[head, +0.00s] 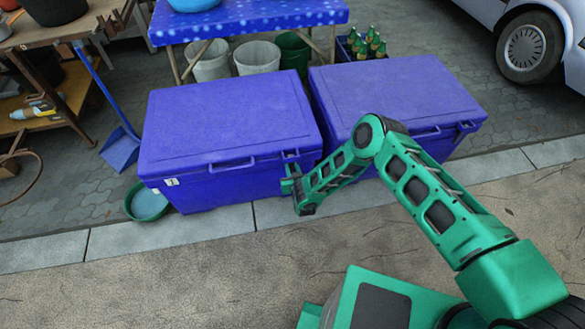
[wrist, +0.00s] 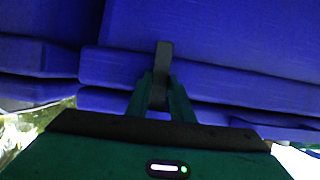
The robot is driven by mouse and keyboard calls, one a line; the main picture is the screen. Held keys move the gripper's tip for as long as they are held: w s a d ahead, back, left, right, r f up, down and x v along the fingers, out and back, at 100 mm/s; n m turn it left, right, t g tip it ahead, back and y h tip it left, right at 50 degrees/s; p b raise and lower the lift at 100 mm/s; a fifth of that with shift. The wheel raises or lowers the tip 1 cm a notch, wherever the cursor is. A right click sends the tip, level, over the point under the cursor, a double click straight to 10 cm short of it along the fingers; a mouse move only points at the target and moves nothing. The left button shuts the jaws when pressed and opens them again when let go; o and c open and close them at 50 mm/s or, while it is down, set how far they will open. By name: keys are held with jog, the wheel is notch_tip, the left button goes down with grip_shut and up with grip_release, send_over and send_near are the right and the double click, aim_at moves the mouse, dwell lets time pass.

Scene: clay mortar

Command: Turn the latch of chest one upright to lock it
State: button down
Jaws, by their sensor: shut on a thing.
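Chest one (head: 225,130) is the blue chest on the left, with its lid closed and a small white label (head: 171,182) at its lower left front corner. My gripper (head: 290,172) is at the right end of its front, close under the lid edge. In the wrist view my gripper (wrist: 160,92) is shut on a dark grey latch (wrist: 163,58). The latch stands along the picture's vertical, its top end crossing the seam between lid and body. Its lower part is hidden between the fingers. In the head view the latch is too small to make out clearly.
A second blue chest (head: 400,100) stands close on the right, partly behind my arm. A green basin (head: 148,203) sits at the left chest's front left corner. A blue dustpan (head: 120,148) and a table with a blue cloth (head: 250,20) are behind. The pavement in front is clear.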

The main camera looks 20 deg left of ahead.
jog(key=shift+d+f, duration=0.15)
jog(key=c, duration=1.6)
grip_release()
jog(key=shift+o, duration=0.2)
jog(key=v, duration=1)
jog(key=shift+s, duration=0.3)
jog(key=shift+w+d, duration=0.1)
jog(key=shift+w, duration=0.05)
